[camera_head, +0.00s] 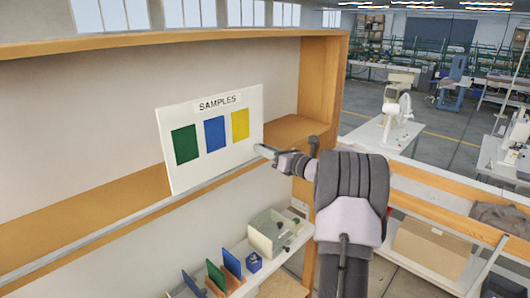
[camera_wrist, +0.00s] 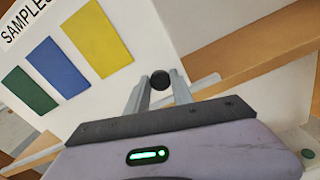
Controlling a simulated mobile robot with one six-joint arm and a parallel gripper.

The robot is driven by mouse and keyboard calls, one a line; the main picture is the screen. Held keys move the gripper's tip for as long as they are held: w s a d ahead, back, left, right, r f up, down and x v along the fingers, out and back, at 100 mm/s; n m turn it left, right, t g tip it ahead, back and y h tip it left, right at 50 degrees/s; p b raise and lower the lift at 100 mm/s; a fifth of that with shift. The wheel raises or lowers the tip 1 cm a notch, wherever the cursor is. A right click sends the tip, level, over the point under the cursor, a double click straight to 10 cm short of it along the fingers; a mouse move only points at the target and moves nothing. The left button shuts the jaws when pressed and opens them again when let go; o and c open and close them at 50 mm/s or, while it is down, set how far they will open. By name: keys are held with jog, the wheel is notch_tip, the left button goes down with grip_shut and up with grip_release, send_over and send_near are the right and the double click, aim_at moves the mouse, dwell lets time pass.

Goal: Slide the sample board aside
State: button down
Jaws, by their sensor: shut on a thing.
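The sample board (camera_head: 213,172) is a white panel labelled SAMPLES with green, blue and yellow swatches. It stands in front of the wooden shelf, its lower edge along a thin metal rail (camera_head: 100,233). In the wrist view the board (camera_wrist: 130,25) fills the upper left, slanted in the picture. My gripper (camera_head: 262,151) is at the board's lower right edge. In the wrist view my gripper (camera_wrist: 157,84) has its fingers on either side of a small dark round knob (camera_wrist: 160,80) at the board's right part. The fingers are shut on this knob. Its attachment to the board is hidden.
The wooden shelf frame's upright (camera_head: 323,80) stands right of the board. Below, a white ledge holds a pale box (camera_head: 272,232) and several coloured cards (camera_head: 216,275). The rail's left part is bare, with free room left of the board.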

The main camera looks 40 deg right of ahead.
jog(key=shift+d, duration=0.1)
dwell(0.3)
jog(key=c, duration=1.1)
grip_release()
jog(key=s+b, duration=0.4)
jog(key=s, duration=1.3)
jog(key=shift+s+d, duration=0.2)
jog(key=shift+s, duration=0.05)
